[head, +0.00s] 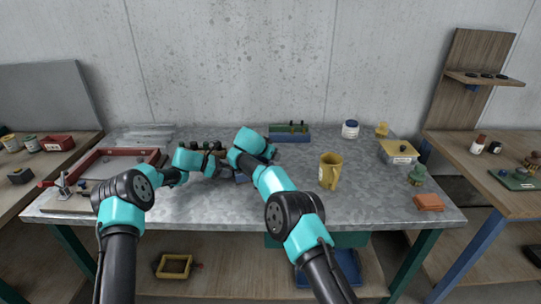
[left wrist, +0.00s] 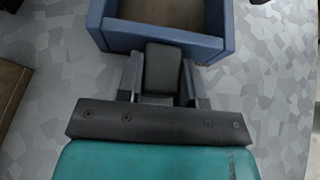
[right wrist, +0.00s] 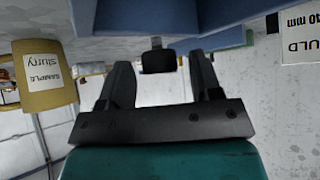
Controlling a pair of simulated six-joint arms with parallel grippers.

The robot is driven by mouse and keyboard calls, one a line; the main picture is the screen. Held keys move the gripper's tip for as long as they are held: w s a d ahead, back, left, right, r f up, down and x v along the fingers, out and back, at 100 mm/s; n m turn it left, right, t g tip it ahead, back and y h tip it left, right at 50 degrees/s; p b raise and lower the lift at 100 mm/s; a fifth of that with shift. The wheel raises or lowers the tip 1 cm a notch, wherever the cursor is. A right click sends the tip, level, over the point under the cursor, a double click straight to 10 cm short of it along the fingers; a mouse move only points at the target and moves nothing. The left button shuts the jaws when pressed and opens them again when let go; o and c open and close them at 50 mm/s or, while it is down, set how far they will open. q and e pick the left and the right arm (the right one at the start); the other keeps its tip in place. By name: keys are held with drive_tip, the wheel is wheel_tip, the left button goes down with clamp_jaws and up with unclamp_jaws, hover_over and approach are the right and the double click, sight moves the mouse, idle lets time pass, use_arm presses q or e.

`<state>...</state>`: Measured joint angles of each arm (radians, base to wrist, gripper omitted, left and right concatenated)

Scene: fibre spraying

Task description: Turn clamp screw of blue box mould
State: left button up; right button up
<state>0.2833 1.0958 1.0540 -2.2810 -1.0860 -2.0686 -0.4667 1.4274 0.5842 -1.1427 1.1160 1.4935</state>
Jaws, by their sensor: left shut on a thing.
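The blue box mould (head: 241,178) stands mid-table in the head view, mostly hidden by my arms. In the left wrist view its blue walls (left wrist: 202,46) show at the top. My left gripper (left wrist: 160,76) is shut on a dark grey block (left wrist: 163,64) at the mould's near wall. In the right wrist view the clamp screw's dark knob (right wrist: 158,61) shows on a short stem below the blue wall (right wrist: 215,15). My right gripper (right wrist: 157,68) is open, with its fingers apart on either side of the knob. I see a gap to each finger.
A yellow mug (head: 329,171) stands right of the arms. A green block with dark pegs (head: 290,136) and a dark holder (head: 208,146) are behind. A red frame (head: 115,153) lies at left. A yellow-lidded box (head: 398,152) is at right. The front right table is mostly clear.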

idle(0.3)
drive_tip(key=v, duration=1.2)
drive_tip(key=s+d+f+m+t+y, duration=0.2)
drive_tip(key=m+t, duration=0.1)
drive_tip(key=m, duration=1.2)
drive_tip(key=s+d+f+m+t+y, duration=0.2)
drive_tip(key=m+t, duration=0.1)
drive_tip(key=m, duration=1.1)
drive_tip(key=shift+d+f+m, duration=0.2)
drive_tip(key=shift+f+m, duration=0.05)
drive_tip(key=shift+m, duration=0.15)
